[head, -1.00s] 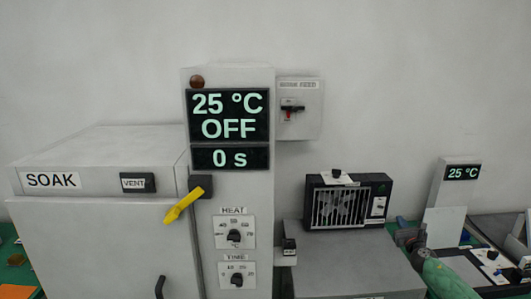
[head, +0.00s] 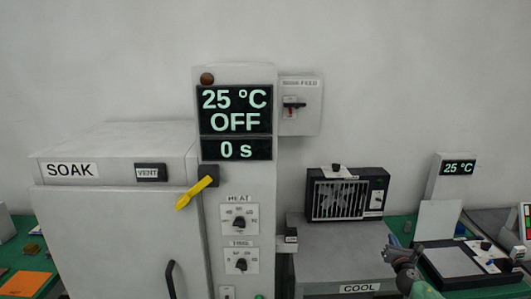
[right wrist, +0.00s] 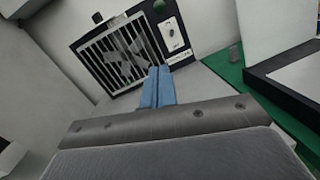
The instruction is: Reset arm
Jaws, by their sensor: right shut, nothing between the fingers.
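My right gripper (head: 396,250) is low at the right of the head view, in front of the right side of the grey COOL bench (head: 335,262). It holds nothing and is apart from the fixtures. In the right wrist view its blue fingers (right wrist: 158,87) are together, pointing towards the black fan box (right wrist: 118,52). The fan box also shows in the head view (head: 347,196), beyond the gripper on the bench. My left gripper is not in view.
The SOAK oven (head: 115,170) stands at left, with a yellow lever (head: 193,190) slanting down-left. Its column display (head: 235,110) reads 25 °C, OFF, 0 s. A wall switch box (head: 301,105) is behind. A black-framed tray (head: 455,262) lies on the green surface at right.

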